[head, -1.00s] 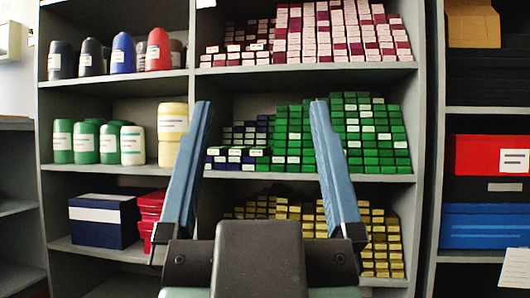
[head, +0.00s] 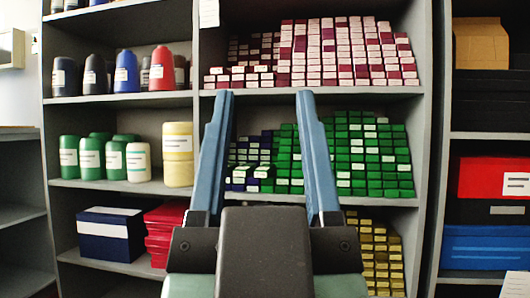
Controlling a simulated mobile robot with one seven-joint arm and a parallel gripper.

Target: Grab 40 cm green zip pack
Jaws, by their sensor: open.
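Several small green packs with white labels (head: 365,155) are stacked in columns on the middle shelf, right of centre. Any lengths on the labels are too small to read. Dark blue packs (head: 238,178) sit at the left of the same stack. My gripper (head: 265,95) is open and empty, its two blue fingers pointing up in front of the shelves. The fingers and my wrist hide part of the green and blue packs and much of the yellow packs below.
Pink and maroon packs (head: 345,50) fill the shelf above, and yellow packs (head: 383,255) the shelf below. Green and yellow canisters (head: 178,155) stand at the left. A grey upright (head: 424,160) bounds the stack on the right, with red and blue boxes (head: 490,247) beyond.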

